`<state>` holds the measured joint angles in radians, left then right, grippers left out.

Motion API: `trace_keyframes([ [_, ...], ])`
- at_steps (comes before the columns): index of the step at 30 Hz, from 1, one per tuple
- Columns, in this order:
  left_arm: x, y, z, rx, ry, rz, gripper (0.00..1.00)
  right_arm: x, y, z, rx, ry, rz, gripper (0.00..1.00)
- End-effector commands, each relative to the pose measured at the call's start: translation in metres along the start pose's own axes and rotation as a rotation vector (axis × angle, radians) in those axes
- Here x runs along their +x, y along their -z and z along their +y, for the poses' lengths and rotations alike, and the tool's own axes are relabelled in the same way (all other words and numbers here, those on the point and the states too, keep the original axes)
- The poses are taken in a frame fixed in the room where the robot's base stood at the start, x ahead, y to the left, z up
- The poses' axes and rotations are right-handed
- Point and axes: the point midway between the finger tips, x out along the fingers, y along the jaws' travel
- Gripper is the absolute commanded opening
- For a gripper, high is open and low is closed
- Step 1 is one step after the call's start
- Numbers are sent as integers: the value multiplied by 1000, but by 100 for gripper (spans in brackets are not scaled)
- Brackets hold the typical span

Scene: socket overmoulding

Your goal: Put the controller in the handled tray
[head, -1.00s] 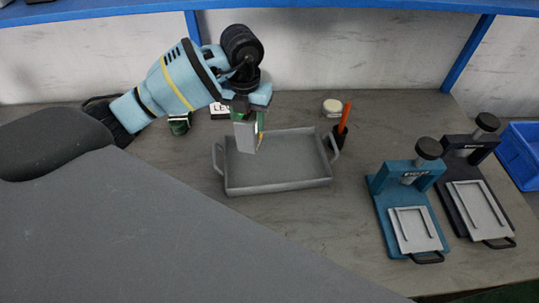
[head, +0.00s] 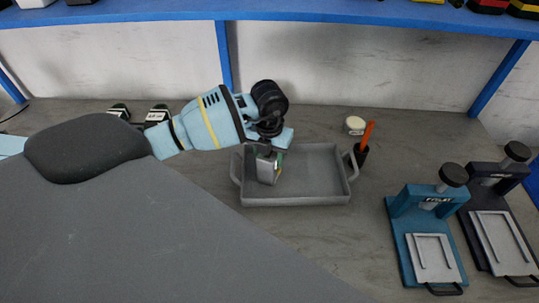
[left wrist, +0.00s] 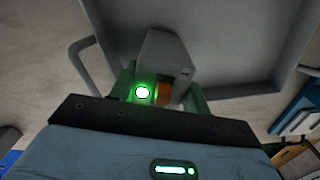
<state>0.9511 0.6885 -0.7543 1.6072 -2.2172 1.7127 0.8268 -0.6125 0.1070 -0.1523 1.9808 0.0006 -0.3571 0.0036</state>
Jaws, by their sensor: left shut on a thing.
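The controller (head: 266,171), a small grey box, is held by my left gripper (head: 269,156) at the left part of the handled tray. The handled tray (head: 300,200) is grey and shallow, with a handle at each end, and sits on the bench. In the left wrist view, the controller (left wrist: 166,55) projects from between the fingers of my left gripper (left wrist: 160,93), in front of the tray wall (left wrist: 222,78). I cannot tell whether the controller touches the tray floor. My right gripper is not in view.
A teal press (head: 425,210) and a dark press (head: 495,200) stand to the right. Bench in front of the tray is clear.

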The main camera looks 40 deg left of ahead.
Motion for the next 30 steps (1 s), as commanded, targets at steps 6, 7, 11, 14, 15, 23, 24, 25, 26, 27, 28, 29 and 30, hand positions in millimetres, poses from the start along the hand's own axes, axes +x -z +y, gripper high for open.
trace_keyframes([
  [6, -1, 0, 0, 0, 1, -2, 21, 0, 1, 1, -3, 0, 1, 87],
  [7, 0, 0, 0, 0, 1, -2, 21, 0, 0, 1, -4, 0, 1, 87],
  [11, 2, 0, 0, 0, 1, -2, 54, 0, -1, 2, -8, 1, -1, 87],
  [14, 2, 0, 0, 0, 1, -2, 67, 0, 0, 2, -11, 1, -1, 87],
  [15, 2, 0, 0, 0, 0, -2, 69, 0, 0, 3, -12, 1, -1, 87],
  [23, 1, 0, 0, 0, 1, -2, 69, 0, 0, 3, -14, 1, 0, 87],
  [24, -1, 0, 0, 1, 1, -3, 69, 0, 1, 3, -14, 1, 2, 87],
  [25, -2, 0, 0, 1, 1, -3, 69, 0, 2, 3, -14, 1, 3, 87],
  [26, -5, -1, 0, 1, 1, -4, 69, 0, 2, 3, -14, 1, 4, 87],
  [27, -9, -1, 0, 1, 2, -5, 69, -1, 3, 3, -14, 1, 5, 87],
  [28, -12, -1, 0, 1, 2, -5, 69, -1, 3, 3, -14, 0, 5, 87],
  [29, -17, -1, 0, 1, 2, -6, 69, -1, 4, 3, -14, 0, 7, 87],
  [30, -24, -1, 0, 2, 1, -7, 69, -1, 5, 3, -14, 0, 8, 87],
])
